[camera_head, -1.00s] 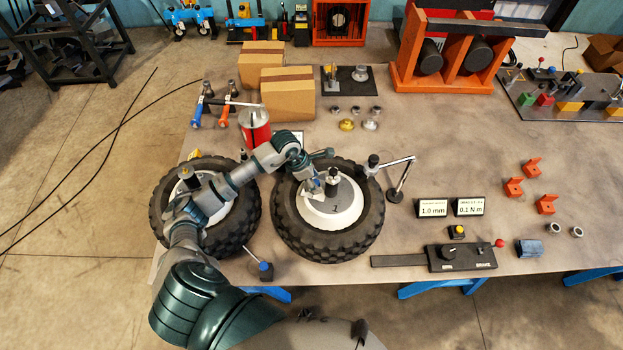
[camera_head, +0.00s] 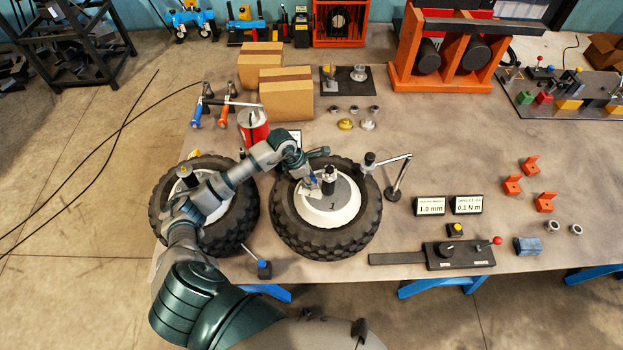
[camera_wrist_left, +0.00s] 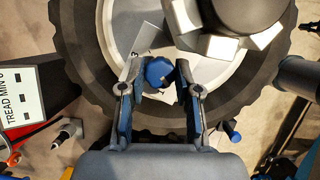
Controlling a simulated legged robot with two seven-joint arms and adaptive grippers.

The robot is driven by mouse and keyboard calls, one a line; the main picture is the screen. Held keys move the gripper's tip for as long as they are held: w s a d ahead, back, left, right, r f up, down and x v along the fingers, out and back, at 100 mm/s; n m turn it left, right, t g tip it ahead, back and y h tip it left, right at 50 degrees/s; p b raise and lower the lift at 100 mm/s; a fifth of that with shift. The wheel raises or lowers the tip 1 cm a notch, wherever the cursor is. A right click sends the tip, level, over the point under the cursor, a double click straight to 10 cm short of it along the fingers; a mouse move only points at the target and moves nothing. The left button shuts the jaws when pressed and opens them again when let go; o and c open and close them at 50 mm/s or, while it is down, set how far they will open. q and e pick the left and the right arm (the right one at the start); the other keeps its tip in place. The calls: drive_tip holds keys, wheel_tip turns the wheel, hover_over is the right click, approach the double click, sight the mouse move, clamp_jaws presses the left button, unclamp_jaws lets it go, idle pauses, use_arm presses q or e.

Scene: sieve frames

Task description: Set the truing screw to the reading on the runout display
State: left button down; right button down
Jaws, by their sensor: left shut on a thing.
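The runout display (camera_head: 431,206) stands on the table right of the middle and reads 1.0 mm. My left gripper (camera_head: 312,188) reaches over the right-hand tyre (camera_head: 287,235), beside the black post on its white hub (camera_head: 335,214). In the left wrist view, my left gripper (camera_wrist_left: 158,80) is shut on a blue-headed knob (camera_wrist_left: 158,72), which looks like the truing screw. The fingers stand on both sides of the knob, over the pale hub. In the head view the knob is hidden by the gripper. My right gripper is not in view.
A second display (camera_head: 468,204) reads 0.1 N m. A dial gauge on a jointed stand (camera_head: 395,190) sits right of the tyre. Another tyre (camera_head: 235,235) lies under my left arm. A red can (camera_head: 253,128) stands behind. A black control panel (camera_head: 460,255) lies in front.

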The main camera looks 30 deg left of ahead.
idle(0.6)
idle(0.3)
use_arm(q)
drive_tip(key=shift+w, duration=0.1)
drive_tip(key=c, duration=0.8)
unclamp_jaws()
drive_tip(key=v, duration=1.1)
drive_tip(key=shift+a+r, duration=0.3)
drive_tip(key=shift+r, duration=0.05)
